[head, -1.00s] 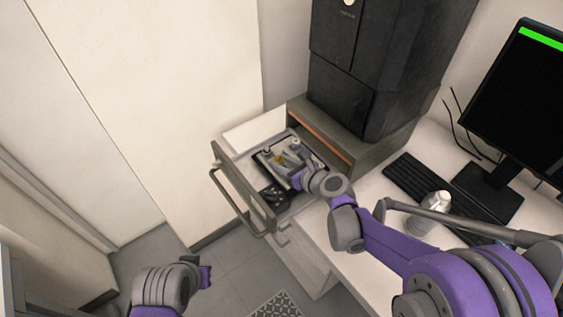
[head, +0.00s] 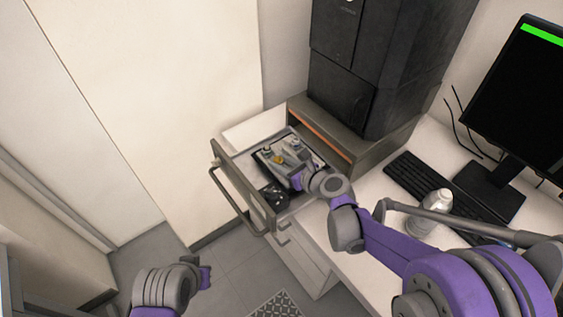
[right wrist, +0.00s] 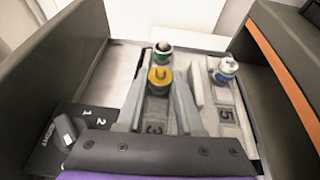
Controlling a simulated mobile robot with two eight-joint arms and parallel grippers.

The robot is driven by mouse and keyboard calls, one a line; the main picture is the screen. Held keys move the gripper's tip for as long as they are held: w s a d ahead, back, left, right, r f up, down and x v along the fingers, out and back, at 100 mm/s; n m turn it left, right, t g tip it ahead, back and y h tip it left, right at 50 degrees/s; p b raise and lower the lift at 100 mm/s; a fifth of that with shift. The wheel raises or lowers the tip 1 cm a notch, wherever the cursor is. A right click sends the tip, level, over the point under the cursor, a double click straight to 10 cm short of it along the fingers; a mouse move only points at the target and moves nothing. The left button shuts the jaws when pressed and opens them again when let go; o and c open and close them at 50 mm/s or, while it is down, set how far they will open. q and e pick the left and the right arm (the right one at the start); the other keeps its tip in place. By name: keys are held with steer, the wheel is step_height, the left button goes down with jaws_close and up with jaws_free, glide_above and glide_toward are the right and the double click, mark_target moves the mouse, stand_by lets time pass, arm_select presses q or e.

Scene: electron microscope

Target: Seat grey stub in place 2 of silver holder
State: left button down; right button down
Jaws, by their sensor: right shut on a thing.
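My right gripper (head: 291,168) reaches into the open drawer. In the right wrist view its two grey fingers (right wrist: 160,88) close on the sides of a yellow-topped stub (right wrist: 159,78); whether this stub is clear of the surface below I cannot tell. A green-ringed stub (right wrist: 163,52) stands just behind it and a blue-marked stub (right wrist: 224,68) to the right. A black plate (right wrist: 92,117) marked 1 and 2 lies at left, with a small grey piece (right wrist: 65,129) on it. I cannot pick out a grey stub or a silver holder for certain. My left gripper (head: 205,277) is low at left, its jaws unclear.
The drawer front (head: 240,188) with its handle stands pulled out below the black microscope (head: 370,70). Grey blocks marked 3 and 5 (right wrist: 227,114) lie in the drawer. A keyboard (head: 425,185), a silver bottle (head: 430,215) and a monitor (head: 520,100) stand on the desk at right.

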steer(key=shift+f, duration=0.1)
steer(key=shift+c, duration=2.4)
jaws_free()
steer(key=v, duration=1.1)
steer(key=shift+p, duration=0.35)
steer(key=shift+a, duration=0.1)
